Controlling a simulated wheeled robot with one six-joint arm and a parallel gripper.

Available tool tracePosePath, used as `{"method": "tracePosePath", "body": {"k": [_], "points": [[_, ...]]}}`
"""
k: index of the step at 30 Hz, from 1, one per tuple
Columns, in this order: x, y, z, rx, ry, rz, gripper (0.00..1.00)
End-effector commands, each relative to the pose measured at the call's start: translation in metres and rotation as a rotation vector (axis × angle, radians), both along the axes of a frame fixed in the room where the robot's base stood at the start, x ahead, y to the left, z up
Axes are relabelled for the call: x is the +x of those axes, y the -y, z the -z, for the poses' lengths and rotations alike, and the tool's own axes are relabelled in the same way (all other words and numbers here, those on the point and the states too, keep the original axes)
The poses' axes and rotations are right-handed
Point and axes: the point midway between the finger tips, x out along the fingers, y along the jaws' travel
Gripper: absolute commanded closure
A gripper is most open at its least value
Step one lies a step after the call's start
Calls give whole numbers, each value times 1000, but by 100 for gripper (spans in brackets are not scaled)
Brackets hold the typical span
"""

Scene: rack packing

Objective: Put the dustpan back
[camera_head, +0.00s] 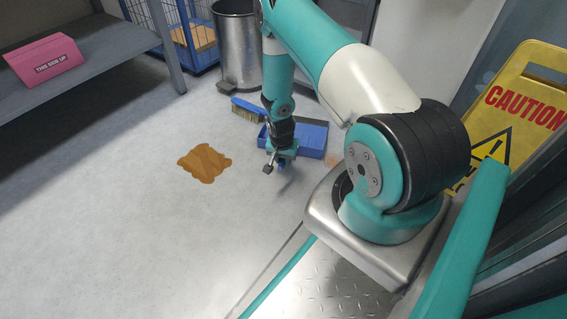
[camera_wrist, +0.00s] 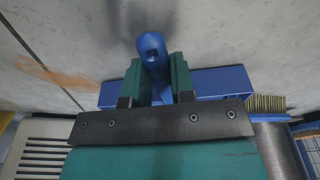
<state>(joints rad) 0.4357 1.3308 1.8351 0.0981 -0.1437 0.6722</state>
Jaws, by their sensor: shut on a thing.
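The blue dustpan (camera_head: 312,140) is low at the floor in the head view, partly hidden behind my arm. My gripper (camera_head: 281,160) is at its near side, pointing down. In the wrist view, the two teal fingers of my gripper (camera_wrist: 158,82) are shut on the blue dustpan handle (camera_wrist: 152,50), which sticks out past the fingertips. The dustpan's wide blue pan (camera_wrist: 215,84) shows behind the fingers. Whether the pan touches the floor is unclear.
A brush (camera_head: 247,109) lies beside the dustpan, near a metal bin (camera_head: 238,45). A brown spill (camera_head: 204,163) is on the open floor. A yellow caution sign (camera_head: 520,100) stands at the right. A shelf (camera_head: 105,65) with a pink box (camera_head: 43,60) is at the left.

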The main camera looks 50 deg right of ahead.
Motion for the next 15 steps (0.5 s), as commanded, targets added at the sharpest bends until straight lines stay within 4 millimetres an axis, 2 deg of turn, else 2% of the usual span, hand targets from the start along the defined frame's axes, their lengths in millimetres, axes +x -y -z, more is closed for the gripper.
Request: {"method": "tracePosePath", "body": {"k": [12,13,15], "points": [[1,1,5,-1,4,-1,100],[1,0,5,-1,3,-1,75],[1,0,4,-1,3,-1,59]]}}
